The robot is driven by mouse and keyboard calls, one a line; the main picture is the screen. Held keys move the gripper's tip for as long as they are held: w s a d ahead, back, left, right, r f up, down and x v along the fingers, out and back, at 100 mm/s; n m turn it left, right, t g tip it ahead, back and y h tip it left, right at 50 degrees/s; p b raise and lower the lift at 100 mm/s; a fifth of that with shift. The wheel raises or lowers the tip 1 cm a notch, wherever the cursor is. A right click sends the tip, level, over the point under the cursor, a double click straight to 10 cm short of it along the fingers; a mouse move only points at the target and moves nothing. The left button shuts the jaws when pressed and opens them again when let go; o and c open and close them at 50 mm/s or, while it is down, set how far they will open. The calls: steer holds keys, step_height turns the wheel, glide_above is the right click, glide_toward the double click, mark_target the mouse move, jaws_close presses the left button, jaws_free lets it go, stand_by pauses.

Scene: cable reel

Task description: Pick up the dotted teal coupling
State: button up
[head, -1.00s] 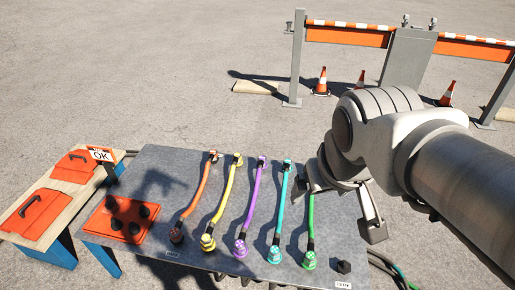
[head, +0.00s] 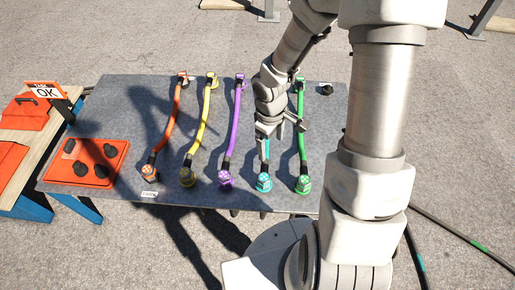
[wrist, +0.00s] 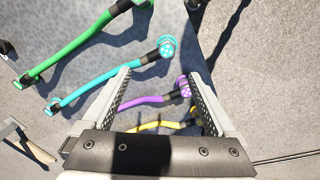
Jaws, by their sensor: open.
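The teal coupling (head: 264,182) with pale dots sits at the near end of the teal cable (head: 266,150), close to the table's front edge. It also shows in the wrist view (wrist: 168,48), just beyond my fingertips and roughly between their lines. My gripper (head: 268,132) is over the teal cable, behind the coupling in the head view, and partly hides the cable. In the wrist view my gripper (wrist: 157,76) has its two fingers wide apart with nothing held between them.
A green coupling (head: 303,184) is to the right and a purple coupling (head: 225,179) to the left, each on its own cable. Yellow (head: 187,177) and orange (head: 149,172) couplings lie further left. An orange plate (head: 88,162) with black knobs is at far left.

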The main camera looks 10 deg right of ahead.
steer(key=b, duration=0.7)
glide_toward(264, 177)
steer(key=shift+n+y, duration=0.3)
steer(key=shift+y, duration=0.1)
steer(key=f, duration=0.3)
steer(key=d+f, duration=0.1)
steer(key=f, duration=0.1)
steer(key=shift+s+f, duration=0.1)
steer(key=shift+s, duration=0.2)
steer(key=shift+w+f+b, duration=0.2)
steer(key=shift+f+b, duration=0.55)
steer(key=shift+f, duration=0.7)
steer(key=shift+w+f+b, duration=0.15)
steer(key=shift+f+b, duration=0.6)
steer(key=shift+f, duration=0.75)
steer(key=shift+r, duration=0.15)
jaws_close()
